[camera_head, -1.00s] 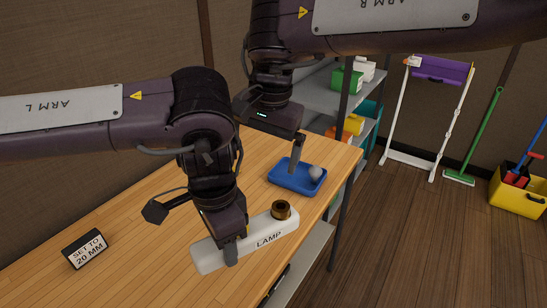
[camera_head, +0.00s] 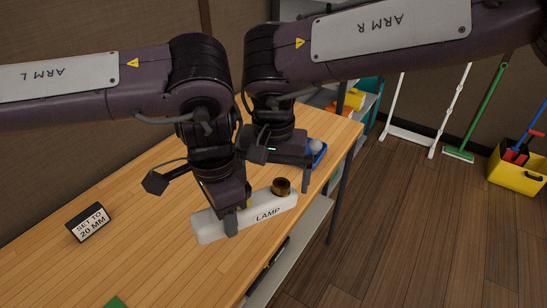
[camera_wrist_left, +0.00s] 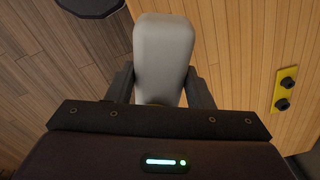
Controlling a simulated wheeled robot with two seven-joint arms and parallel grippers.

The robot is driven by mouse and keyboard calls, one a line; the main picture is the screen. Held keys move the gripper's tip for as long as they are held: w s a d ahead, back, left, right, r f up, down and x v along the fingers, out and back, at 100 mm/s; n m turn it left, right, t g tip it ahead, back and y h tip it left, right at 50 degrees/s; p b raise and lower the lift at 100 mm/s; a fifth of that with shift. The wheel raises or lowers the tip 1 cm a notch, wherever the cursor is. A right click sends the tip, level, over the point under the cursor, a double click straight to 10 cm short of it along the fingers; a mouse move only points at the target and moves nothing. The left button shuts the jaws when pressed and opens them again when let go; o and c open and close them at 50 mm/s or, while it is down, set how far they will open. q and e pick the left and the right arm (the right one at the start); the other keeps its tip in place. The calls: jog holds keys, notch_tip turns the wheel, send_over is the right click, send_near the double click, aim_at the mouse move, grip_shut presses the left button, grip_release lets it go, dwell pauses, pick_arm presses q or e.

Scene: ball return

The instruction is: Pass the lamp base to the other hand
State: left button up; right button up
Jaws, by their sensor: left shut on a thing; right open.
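In the left wrist view the white bar (camera_wrist_left: 163,50) sits between the fingers of my left gripper (camera_wrist_left: 162,88). I cannot tell whether it touches the table. My right gripper (camera_head: 283,172) is open and empty, above and behind the socket end of the bar. Its far finger is partly hidden.
A blue tray (camera_head: 320,153) with a grey ball (camera_head: 316,146) lies behind my right gripper, partly hidden. A sign reading "SET TO 20 MM" (camera_head: 88,222) stands at the left of the wooden table (camera_head: 150,255). The table's front edge is close to the bar.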

pick_arm(q)
jog(key=shift+d+r, duration=0.1)
pick_arm(e)
jog(key=shift+f, duration=0.65)
